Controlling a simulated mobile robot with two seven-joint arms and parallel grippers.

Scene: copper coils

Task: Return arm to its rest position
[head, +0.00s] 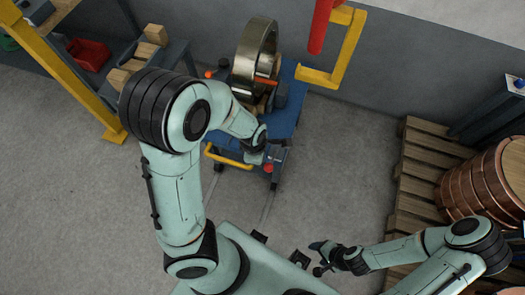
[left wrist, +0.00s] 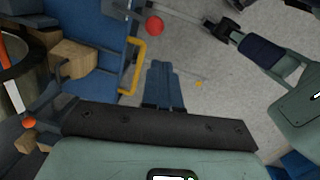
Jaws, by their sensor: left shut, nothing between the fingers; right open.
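My left arm reaches up the head view to the blue cart (head: 284,118). My left gripper (head: 266,152) is near the cart's front edge, partly hidden by its own wrist. In the left wrist view its fingers (left wrist: 163,84) are together with nothing between them. My right arm is bent low at the right of the head view. My right gripper (head: 318,259) is open and empty, near the front of my base. Part of the right arm also shows at the upper right of the left wrist view.
A metal ring-shaped coil (head: 254,52) stands on the cart, which has a yellow handle (head: 228,157) and a red knob (left wrist: 155,25). A yellow hook (head: 335,62) hangs above. Copper coils (head: 480,180) sit on a wooden pallet (head: 420,150) at right. Floor between cart and pallet is clear.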

